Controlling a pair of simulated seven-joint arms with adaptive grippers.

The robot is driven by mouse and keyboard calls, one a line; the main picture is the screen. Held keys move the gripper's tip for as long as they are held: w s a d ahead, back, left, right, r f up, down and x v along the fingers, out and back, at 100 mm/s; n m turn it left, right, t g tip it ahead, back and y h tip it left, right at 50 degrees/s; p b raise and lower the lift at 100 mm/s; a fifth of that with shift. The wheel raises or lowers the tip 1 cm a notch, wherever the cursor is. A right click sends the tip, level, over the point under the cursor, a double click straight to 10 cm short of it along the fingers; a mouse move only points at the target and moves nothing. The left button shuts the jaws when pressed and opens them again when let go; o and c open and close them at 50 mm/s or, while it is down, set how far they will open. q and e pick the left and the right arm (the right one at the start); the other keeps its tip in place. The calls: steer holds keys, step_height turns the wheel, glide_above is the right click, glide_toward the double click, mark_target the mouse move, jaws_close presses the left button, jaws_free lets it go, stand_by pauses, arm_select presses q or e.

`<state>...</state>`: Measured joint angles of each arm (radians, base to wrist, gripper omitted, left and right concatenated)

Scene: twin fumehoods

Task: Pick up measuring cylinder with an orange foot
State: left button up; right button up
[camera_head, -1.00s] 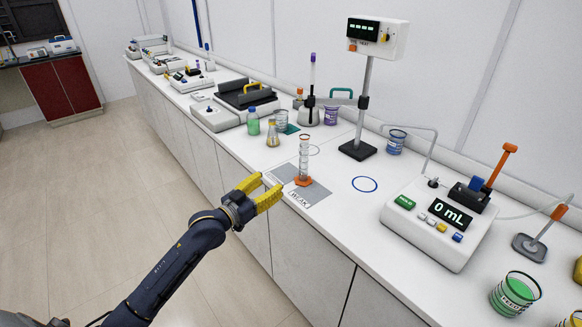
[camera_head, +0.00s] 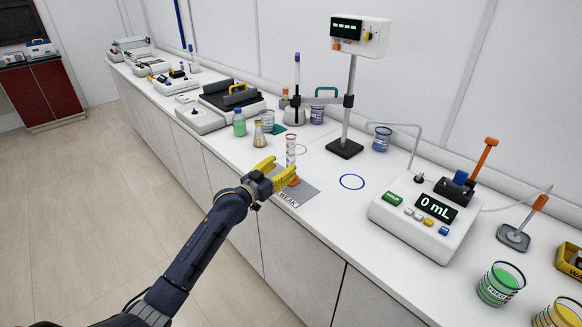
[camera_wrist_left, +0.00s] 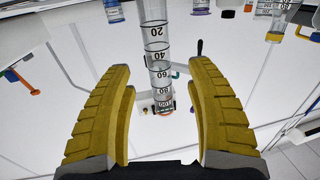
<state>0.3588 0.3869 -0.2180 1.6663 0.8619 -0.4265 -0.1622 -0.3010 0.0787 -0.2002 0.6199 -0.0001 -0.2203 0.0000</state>
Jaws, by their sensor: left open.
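The clear measuring cylinder (camera_head: 291,150) stands upright on a grey mat (camera_head: 309,190) near the counter's front edge. Its orange foot (camera_head: 294,182) shows partly behind my gripper's fingers. My left gripper (camera_head: 277,172) is open, with its yellow fingers pointing at the cylinder. In the left wrist view the graduated cylinder (camera_wrist_left: 156,45) appears in the gap between the two spread fingers (camera_wrist_left: 160,95), clear of both in the picture. Its foot is out of that view. My right gripper is not seen.
A dispenser with a "0 mL" display (camera_head: 427,209) stands to the right. A stand with a black base (camera_head: 344,149) is behind the cylinder. A small flask (camera_head: 259,137) and a green bottle (camera_head: 239,125) stand to the left. A blue ring (camera_head: 352,181) marks bare counter.

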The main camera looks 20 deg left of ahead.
mark_target(288, 163)
arm_select(q)
steer(key=shift+x, duration=2.7)
jaws_close()
